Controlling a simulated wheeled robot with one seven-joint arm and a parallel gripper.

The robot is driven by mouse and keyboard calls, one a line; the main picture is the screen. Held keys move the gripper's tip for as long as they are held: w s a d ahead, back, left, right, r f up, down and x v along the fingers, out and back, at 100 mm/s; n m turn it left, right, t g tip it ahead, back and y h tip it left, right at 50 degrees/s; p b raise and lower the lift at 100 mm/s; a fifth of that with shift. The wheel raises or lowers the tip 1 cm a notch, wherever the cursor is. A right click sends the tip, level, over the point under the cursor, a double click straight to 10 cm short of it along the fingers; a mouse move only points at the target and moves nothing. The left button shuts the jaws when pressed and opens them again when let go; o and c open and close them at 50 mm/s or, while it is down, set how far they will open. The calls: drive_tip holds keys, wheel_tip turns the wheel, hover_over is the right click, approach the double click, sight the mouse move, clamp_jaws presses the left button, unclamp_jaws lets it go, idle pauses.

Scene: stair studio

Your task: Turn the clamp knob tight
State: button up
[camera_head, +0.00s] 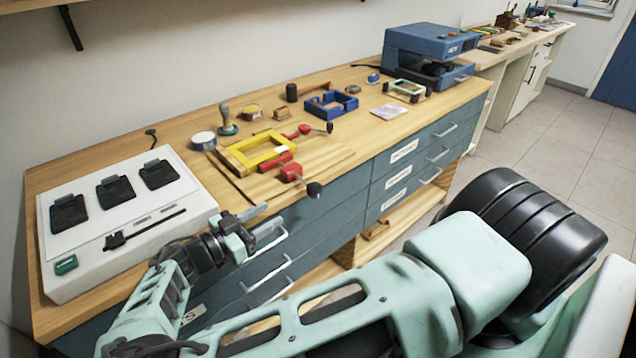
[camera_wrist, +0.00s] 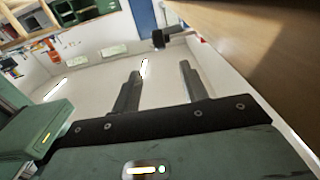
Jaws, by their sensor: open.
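Two red clamps sit by a yellow frame (camera_head: 262,152) on the workbench. The near red clamp (camera_head: 290,172) has a dark knob (camera_head: 314,190) that sticks out past the bench's front edge. The far red clamp (camera_head: 298,132) has a dark knob (camera_head: 329,127) over the bench top. My gripper (camera_head: 267,224) is at the front edge, left of the near knob and apart from it. In the wrist view my gripper (camera_wrist: 163,82) is open with nothing between its fingers. A dark knob (camera_wrist: 159,39) shows beyond the fingertips there, likely the near clamp's.
A white case with black pads (camera_head: 120,215) stands at the left of the bench. A blue frame (camera_head: 332,104), a stamp (camera_head: 227,122) and a blue machine (camera_head: 430,55) stand farther back. Drawer handles (camera_head: 268,240) stick out below the front edge near my gripper.

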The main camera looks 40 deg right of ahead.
sight(321, 186)
drive_tip(key=d+p, duration=0.2)
drive_tip(key=d, duration=0.3)
drive_tip(key=d+p, duration=0.2)
drive_tip(key=d, duration=0.3)
drive_tip(key=d+p, duration=0.2)
drive_tip(key=d, duration=0.3)
drive_tip(key=shift+w+d+r, duration=0.15)
drive_tip(key=shift+w+d, duration=0.1)
drive_tip(key=shift+d, duration=0.65)
drive_tip(key=shift+f, duration=0.2)
drive_tip(key=c, duration=0.8)
